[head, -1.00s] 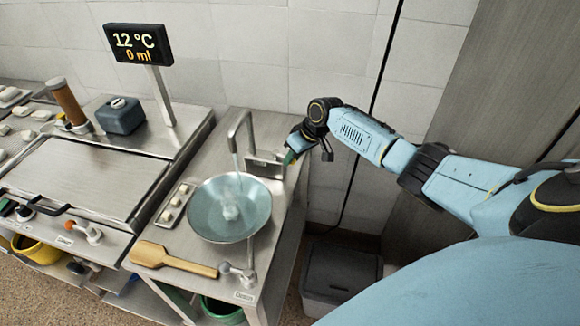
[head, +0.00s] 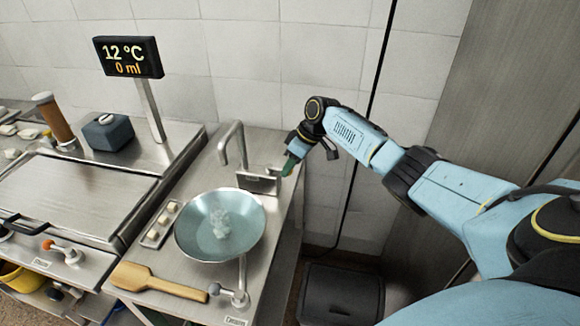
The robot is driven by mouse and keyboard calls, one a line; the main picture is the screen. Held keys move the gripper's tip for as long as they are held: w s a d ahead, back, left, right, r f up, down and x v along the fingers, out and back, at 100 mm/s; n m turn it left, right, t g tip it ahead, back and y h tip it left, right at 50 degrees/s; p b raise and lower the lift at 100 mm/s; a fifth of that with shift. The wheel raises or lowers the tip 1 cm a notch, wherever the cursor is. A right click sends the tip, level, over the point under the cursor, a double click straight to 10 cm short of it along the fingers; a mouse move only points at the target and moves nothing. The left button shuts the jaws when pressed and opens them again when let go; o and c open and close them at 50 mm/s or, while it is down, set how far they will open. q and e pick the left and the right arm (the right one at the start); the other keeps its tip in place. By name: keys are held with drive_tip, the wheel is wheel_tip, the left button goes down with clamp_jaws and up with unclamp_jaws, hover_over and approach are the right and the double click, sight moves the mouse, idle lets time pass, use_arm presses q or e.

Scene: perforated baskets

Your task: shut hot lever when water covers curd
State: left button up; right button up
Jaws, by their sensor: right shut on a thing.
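A shallow steel bowl (head: 187,238) stands on the steel counter under a curved tap (head: 240,128). A pale, crumbly curd-like lump (head: 222,222) lies in its middle, in bluish liquid; I cannot tell whether the liquid covers it. No stream shows under the spout. My right gripper (head: 293,158) is shut on a green handle (head: 289,165) behind and right of the bowl, beside a small steel plate (head: 258,182). Whether this handle is the hot lever is unclear. The display (head: 128,57) reads 12 °C and 0 ml. My left gripper is out of view.
A small tray (head: 158,226) with pale cubes is to the left. An orange-tipped lever (head: 50,244) is on the left unit. A dark bin (head: 342,292) stands right of the counter.

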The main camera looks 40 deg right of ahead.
drive_tip(key=o, duration=1)
drive_tip(key=v, duration=1.3)
drive_tip(key=shift+d+r, duration=0.1)
drive_tip(key=shift+r, duration=0.1)
drive_tip(key=shift+f, duration=0.1)
